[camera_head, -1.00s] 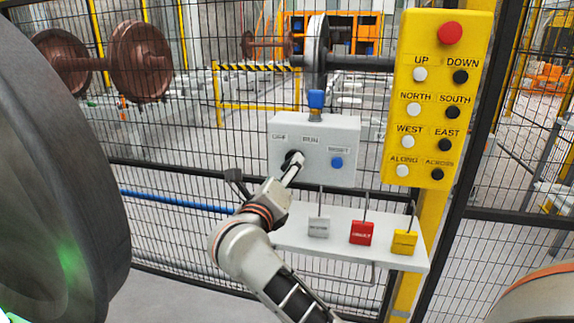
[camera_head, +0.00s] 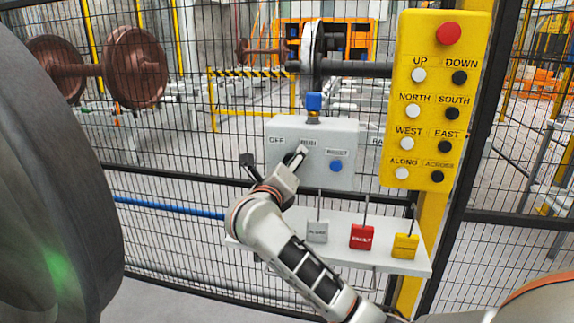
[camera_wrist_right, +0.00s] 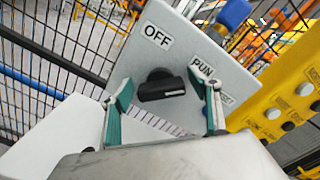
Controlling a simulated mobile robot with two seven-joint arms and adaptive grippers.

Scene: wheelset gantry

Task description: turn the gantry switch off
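The gantry switch is a black rotary knob (camera_wrist_right: 163,86) on a light grey box (camera_head: 345,150) with OFF and RUN labels. In the right wrist view its handle lies roughly level, with a pale line toward the RUN side, away from the OFF label (camera_wrist_right: 157,37). My right gripper (camera_head: 274,158) is open in front of the box. In the right wrist view its two green-edged fingers (camera_wrist_right: 165,100) stand apart on either side of the knob; I cannot tell whether either touches it. In the head view the gripper mostly hides the knob. My left gripper is not in view.
The box carries a blue button (camera_head: 336,166) and a blue top piece (camera_head: 314,102). Below is a shelf (camera_head: 335,262) with grey, red and yellow tags. A yellow button panel (camera_head: 428,120) stands right. Mesh fence lies behind; a large dark wheel (camera_head: 50,180) fills the left.

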